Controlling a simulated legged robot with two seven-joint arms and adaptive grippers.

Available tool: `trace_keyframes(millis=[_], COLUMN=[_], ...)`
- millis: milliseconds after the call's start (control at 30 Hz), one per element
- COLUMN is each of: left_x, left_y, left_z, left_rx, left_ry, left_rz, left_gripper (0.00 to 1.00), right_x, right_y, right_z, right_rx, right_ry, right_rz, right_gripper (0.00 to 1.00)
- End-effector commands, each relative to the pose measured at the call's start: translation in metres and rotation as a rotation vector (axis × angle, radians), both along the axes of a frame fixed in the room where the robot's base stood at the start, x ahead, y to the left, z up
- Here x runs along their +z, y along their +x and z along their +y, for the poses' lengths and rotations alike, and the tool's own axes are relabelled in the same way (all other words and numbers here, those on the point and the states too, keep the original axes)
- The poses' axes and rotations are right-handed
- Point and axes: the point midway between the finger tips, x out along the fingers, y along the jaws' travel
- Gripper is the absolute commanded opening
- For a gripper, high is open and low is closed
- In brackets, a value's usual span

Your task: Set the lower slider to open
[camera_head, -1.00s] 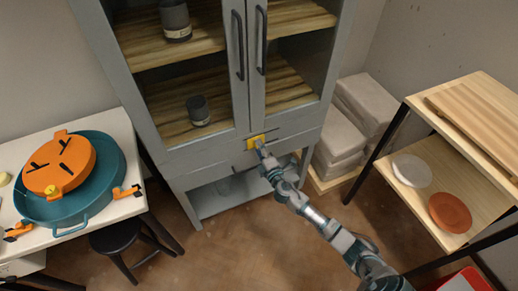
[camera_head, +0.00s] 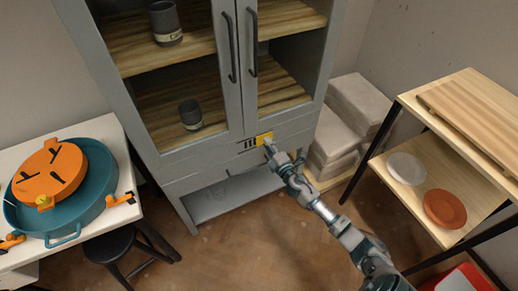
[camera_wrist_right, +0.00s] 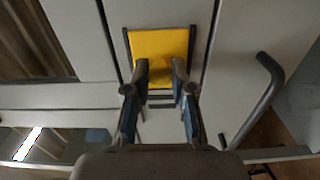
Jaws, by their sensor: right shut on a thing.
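The slider is a yellow plate (camera_head: 264,138) in a dark-edged track on the front of the grey cabinet, below its doors. Dark vent slots (camera_head: 248,145) show bare just left of it. In the right wrist view the yellow plate (camera_wrist_right: 160,42) fills the upper part of the track, with slots below it. My right gripper (camera_head: 270,147) is at the plate, its fingers (camera_wrist_right: 162,75) shut around a small knob on it, which they mostly hide. My left gripper is not in view.
The cabinet's door handles (camera_head: 230,47) hang above the slider, and a dark handle (camera_wrist_right: 262,95) stands out beside it in the wrist view. Stacked pale blocks (camera_head: 338,135) stand right of the cabinet. A wooden shelf (camera_head: 430,190) is at the right, a white table (camera_head: 120,212) at the left.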

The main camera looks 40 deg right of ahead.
Motion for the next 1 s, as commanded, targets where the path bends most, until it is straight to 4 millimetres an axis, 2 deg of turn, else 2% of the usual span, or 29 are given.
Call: trace_keyframes(millis=[33, 267, 300, 400, 767, 867, 1000], left_x=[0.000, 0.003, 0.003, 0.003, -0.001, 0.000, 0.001], left_y=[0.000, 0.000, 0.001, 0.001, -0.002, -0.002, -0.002], left_z=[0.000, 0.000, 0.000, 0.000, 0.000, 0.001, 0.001], left_rx=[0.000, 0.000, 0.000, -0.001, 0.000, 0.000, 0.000], left_ry=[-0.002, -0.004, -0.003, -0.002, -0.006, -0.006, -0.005], left_rz=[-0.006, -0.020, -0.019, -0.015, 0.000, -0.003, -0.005], left_gripper=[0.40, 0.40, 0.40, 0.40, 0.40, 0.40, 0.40], right_x=[-0.006, -0.006, -0.006, -0.006, -0.003, -0.003, -0.005], right_y=[-0.002, -0.003, -0.003, -0.003, -0.006, -0.018, -0.047], right_z=[-0.004, -0.006, -0.006, -0.006, -0.002, 0.000, 0.007], right_rx=[-0.006, -0.009, -0.010, -0.009, -0.005, -0.004, -0.004], right_ry=[0.002, 0.001, 0.001, 0.001, -0.001, -0.001, 0.001], right_rz=[0.009, 0.010, 0.010, 0.010, 0.005, 0.006, 0.008], right_gripper=[0.00, 0.00, 0.26, 0.49, 0.49, 0.49, 0.49])
